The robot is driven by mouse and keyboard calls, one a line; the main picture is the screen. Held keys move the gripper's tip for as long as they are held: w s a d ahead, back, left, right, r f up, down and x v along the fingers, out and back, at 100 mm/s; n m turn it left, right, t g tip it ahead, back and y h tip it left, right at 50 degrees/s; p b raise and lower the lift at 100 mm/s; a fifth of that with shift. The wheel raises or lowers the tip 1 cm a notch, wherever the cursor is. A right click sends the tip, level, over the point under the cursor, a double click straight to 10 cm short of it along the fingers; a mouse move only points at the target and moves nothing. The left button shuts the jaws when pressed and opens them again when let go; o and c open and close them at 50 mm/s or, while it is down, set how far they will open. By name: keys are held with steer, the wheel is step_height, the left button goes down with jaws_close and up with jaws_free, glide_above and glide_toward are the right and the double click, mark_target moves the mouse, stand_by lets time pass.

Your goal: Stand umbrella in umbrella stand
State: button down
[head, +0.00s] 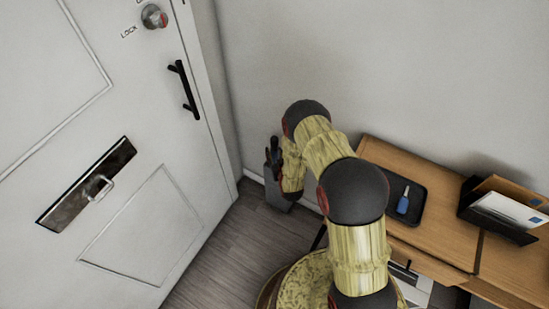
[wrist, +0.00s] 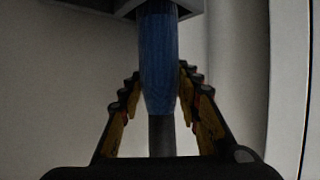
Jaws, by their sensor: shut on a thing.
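The umbrella shows in the wrist view as a blue rolled part (wrist: 158,60) with a dark shaft (wrist: 161,138). My gripper (wrist: 158,85) has its two fingers on either side of it and is shut on it. The far end of the blue part meets the grey umbrella stand (wrist: 193,7) at the top edge; how deep it reaches inside is hidden. In the head view, the grey stand (head: 276,198) is on the floor in the corner beside the door. My gripper (head: 273,158) is just above it, partly hidden by my arm.
A white door (head: 140,190) with a black handle is at left. A wooden table (head: 440,235) at right holds a black tray (head: 416,215) with a blue item (head: 403,203) and a letter holder (head: 500,215). The wall is close behind the stand.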

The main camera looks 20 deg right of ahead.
steer(key=shift+f+b, duration=0.35)
steer(key=shift+f, duration=1.05)
steer(key=c, duration=1.3)
jaws_free()
